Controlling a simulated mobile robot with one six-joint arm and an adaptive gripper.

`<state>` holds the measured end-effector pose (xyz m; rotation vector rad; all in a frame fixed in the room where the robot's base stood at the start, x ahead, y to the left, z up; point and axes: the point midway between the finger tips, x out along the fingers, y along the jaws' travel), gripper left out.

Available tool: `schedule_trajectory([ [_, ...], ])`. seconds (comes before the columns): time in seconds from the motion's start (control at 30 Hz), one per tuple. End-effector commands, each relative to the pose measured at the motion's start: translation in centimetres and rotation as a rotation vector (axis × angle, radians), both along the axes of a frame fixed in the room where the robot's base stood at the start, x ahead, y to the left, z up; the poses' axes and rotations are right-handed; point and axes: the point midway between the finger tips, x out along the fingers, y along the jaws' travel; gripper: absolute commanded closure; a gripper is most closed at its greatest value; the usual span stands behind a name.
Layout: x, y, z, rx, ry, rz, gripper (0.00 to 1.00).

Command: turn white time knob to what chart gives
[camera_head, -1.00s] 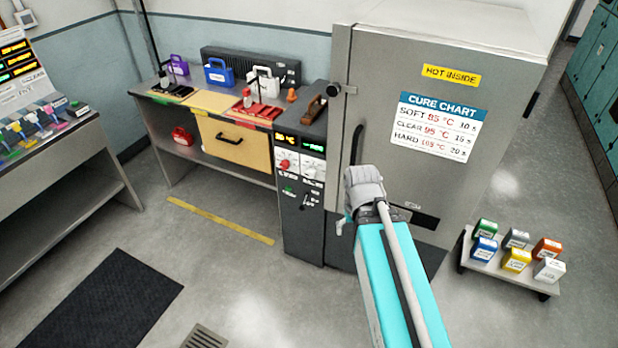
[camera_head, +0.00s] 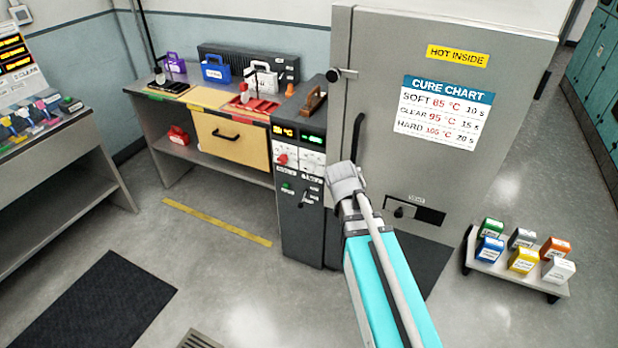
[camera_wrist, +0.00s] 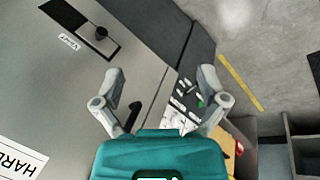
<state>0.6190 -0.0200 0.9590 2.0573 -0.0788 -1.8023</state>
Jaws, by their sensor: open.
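The white time knob (camera_head: 308,158) is on the upper part of the dark control column, beside a red knob (camera_head: 283,158). A green display (camera_head: 312,138) is above it and an orange display (camera_head: 285,131) above the red knob; their digits are too small to read. The cure chart (camera_head: 447,118) on the oven door reads SOFT 85 °C 10 s, CLEAR 95 °C 15 s, HARD 105 °C 20 s. In the wrist view my gripper (camera_wrist: 160,76) is open and empty, its fingers apart, with the control column (camera_wrist: 186,98) some way beyond them. The white knob is not clear there.
The large grey oven (camera_head: 384,75) stands right of the column, with a vertical handle (camera_head: 357,138) near my arm. A workbench (camera_head: 225,105) with jugs and trays is at the left. A low stand (camera_head: 515,272) with several coloured containers is at right.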

Motion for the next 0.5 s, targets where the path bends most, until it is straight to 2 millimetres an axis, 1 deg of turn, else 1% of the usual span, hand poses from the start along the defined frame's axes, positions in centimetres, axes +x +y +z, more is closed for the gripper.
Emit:
schedule_trajectory([
  [0.03,1.1,0.0,-1.6,-0.032,-0.01,0.027,0.08],
  [0.23,4.5,-0.2,-4.0,-0.171,-0.051,0.136,0.08],
  [0.5,9.1,0.3,-6.6,-0.364,-0.097,0.29,0.08],
])
